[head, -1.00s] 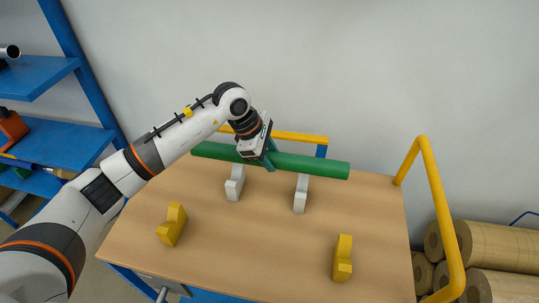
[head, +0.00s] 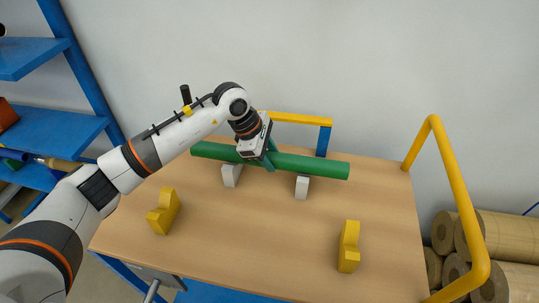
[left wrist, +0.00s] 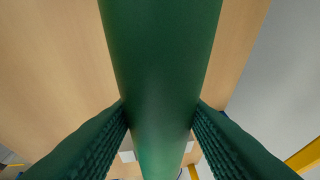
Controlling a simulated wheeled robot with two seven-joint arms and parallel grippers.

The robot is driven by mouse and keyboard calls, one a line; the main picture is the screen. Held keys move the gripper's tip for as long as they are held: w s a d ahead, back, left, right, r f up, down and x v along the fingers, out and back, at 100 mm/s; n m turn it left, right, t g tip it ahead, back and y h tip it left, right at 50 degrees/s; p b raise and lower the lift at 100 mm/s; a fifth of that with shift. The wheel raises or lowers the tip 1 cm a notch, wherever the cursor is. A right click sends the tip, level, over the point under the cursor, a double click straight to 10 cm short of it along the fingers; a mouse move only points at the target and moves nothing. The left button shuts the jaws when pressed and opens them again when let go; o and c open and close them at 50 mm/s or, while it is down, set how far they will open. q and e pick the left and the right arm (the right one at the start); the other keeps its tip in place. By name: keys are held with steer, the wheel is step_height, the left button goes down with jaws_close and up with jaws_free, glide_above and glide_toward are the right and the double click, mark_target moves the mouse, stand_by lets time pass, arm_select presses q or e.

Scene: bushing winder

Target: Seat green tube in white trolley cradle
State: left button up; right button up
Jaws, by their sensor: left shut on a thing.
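The green tube (head: 315,168) lies level across the far part of the trolley top and shows close up in the left wrist view (left wrist: 160,60). My left gripper (head: 268,161) is shut around it near its middle, with a finger on each side (left wrist: 160,120). The white cradle is two blocks, a left one (head: 231,176) and a right one (head: 302,189), under the tube. The tube hides their tops, so I cannot tell whether it touches them. Small white patches show beside the tube in the left wrist view. My right gripper is not in view.
Two yellow blocks stand on the trolley's wooden top (head: 265,235), one left (head: 164,211) and one right (head: 349,246). A yellow handrail (head: 460,205) rises at the right, and a yellow bar (head: 300,119) behind the tube. A blue shelf (head: 60,130) is at the left, brown rolls (head: 505,240) at the right.

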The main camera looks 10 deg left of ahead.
arm_select(q)
steer(key=shift+f+b, duration=0.35)
steer(key=shift+b, duration=0.1)
stand_by(0.6)
steer(key=o, duration=1.4)
steer(key=shift+c, duration=0.2)
steer(key=b+v, duration=0.2)
steer(key=v, duration=1)
